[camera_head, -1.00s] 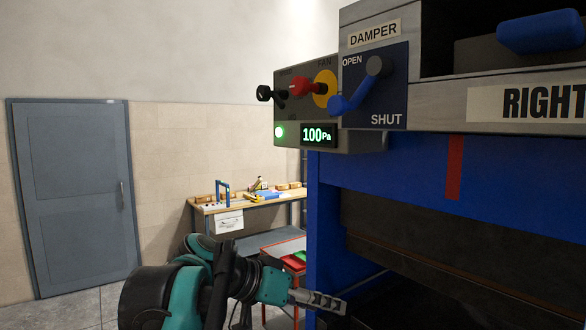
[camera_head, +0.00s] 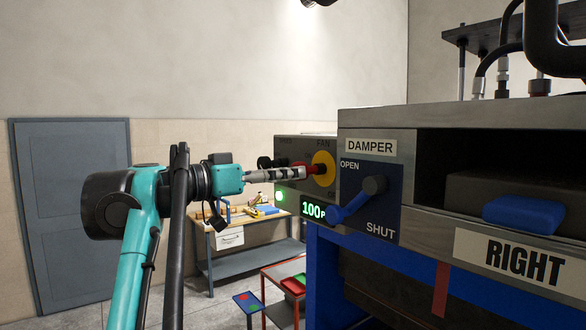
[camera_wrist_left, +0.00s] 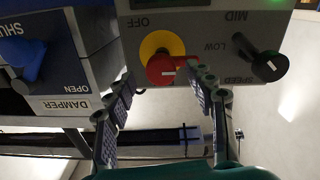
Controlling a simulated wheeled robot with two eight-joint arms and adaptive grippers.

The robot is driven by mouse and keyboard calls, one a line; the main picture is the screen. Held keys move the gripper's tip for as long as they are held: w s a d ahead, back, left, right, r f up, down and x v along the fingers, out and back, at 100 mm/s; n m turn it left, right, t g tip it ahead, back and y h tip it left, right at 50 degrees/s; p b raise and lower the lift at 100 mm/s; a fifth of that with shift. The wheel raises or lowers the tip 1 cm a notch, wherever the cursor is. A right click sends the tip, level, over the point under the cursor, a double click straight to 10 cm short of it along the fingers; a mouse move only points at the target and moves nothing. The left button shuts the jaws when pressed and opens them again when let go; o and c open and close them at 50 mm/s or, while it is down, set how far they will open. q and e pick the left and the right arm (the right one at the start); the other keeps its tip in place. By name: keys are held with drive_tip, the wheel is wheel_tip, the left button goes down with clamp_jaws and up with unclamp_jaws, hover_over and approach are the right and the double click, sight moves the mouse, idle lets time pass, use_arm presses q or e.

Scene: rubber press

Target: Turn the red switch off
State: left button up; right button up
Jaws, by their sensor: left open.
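The red switch (camera_head: 313,168) is a red knob on a yellow disc (camera_head: 326,159) under the FAN label, on the grey control box. My left gripper (camera_head: 292,173) reaches in from the left, level with the switch. In the left wrist view its open fingers (camera_wrist_left: 160,78) stand on either side of the knob; contact is unclear. My right gripper is not in view.
A black speed knob (camera_wrist_left: 264,67) sits beside the red switch. The blue damper lever (camera_head: 350,205) is on the other side. A lit pressure display (camera_head: 312,210) is below. A workbench (camera_head: 235,222) stands behind.

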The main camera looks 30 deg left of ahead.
use_arm(q)
drive_tip(key=x, duration=0.2)
drive_tip(key=shift+w+d, duration=0.1)
drive_tip(key=shift+w, duration=0.15)
drive_tip(key=c, duration=1.1)
drive_tip(key=shift+c, duration=0.2)
